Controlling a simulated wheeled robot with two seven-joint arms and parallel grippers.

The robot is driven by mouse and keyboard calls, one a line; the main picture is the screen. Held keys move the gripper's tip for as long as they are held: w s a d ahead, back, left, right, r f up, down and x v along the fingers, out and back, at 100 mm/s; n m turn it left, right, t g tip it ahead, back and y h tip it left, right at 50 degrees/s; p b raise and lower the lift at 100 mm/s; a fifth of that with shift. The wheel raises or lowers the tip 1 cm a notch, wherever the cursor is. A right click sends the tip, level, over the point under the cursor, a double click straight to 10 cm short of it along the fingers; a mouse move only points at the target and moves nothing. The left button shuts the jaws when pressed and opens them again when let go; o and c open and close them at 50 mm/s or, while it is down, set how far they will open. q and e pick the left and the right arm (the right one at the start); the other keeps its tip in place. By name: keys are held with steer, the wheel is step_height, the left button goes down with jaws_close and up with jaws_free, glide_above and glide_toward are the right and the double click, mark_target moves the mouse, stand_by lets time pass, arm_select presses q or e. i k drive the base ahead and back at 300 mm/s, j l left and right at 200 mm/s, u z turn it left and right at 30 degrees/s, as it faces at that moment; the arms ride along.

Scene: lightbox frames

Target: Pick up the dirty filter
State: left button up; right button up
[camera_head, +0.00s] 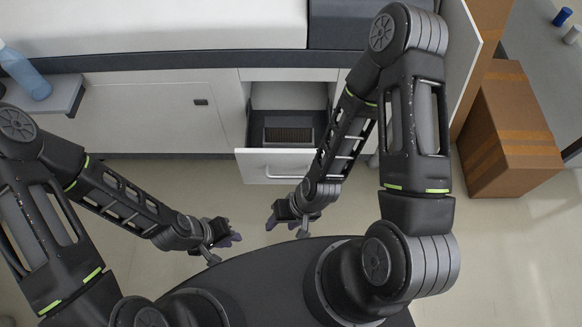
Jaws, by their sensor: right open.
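A brown-grey, ribbed rectangular block (289,135), which looks like the filter, lies in the open drawer (275,163) of the white cabinet. I cannot tell from here how dirty it is. My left gripper (232,238) is in front of the drawer, to its lower left, apart from it; its jaws are too small to read. My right gripper (272,220) is below the drawer front, near its handle, open and with nothing seen in it. Neither gripper touches the filter.
A cardboard box (508,140) stands on the floor at the right. A blue bottle (24,75) stands on a grey ledge at the left. A white, dark-edged counter (150,30) runs above the cabinet. The floor before the drawer is clear apart from my arms and base.

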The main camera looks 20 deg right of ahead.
mark_target(278, 129)
steer(key=l+z, duration=1.25)
steer(key=i+j, duration=0.1)
steer(key=j, duration=0.2)
steer(key=i+j, duration=0.15)
steer(key=j, duration=0.15)
